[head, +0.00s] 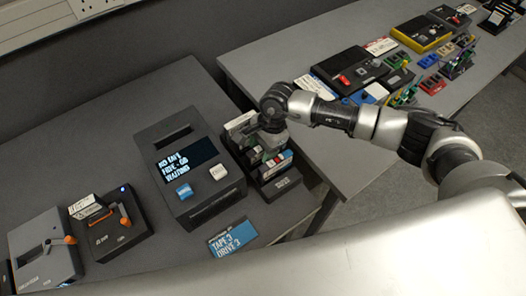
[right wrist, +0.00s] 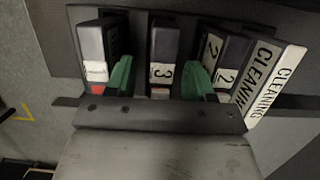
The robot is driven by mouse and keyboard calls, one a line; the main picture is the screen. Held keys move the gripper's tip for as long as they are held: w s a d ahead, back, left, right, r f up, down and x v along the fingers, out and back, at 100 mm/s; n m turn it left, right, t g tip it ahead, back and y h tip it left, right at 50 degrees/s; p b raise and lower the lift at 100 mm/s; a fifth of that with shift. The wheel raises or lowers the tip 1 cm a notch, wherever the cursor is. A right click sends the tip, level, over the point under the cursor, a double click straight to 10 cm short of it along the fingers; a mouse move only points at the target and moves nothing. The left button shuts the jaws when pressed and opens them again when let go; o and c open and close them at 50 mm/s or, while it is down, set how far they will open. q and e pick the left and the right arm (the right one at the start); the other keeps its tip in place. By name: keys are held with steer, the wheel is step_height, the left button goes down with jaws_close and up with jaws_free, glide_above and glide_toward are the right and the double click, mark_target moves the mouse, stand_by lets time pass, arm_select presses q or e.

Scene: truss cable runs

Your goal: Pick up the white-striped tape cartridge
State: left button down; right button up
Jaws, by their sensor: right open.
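Several dark tape cartridges stand in a dark rack (head: 288,186) right of the console. In the right wrist view, a cartridge marked 3 (right wrist: 162,45) is in the middle, one marked 1 (right wrist: 95,45) is to its left, and cartridges marked 2 (right wrist: 228,60) are to its right. I cannot make out a white stripe clearly on any of them. My right gripper (head: 268,156) is over the rack; its green fingertips also show in the right wrist view (right wrist: 158,78). They are open, one on each side of the cartridge marked 3. My left gripper is not in view.
White-labelled CLEANING cartridges (right wrist: 275,80) stand close at the right of the rack. A console (head: 190,165) with a lit screen is just left of it, and a blue TAPE 3 DRIVE 3 card (head: 232,240) lies in front. Drive units (head: 112,225) stand at left. A second table (head: 240,68) holds more devices.

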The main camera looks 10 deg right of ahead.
steer(key=shift+a+f, duration=0.15)
steer(key=shift+f, duration=0.55)
jaws_close()
steer(key=shift+r, duration=0.15)
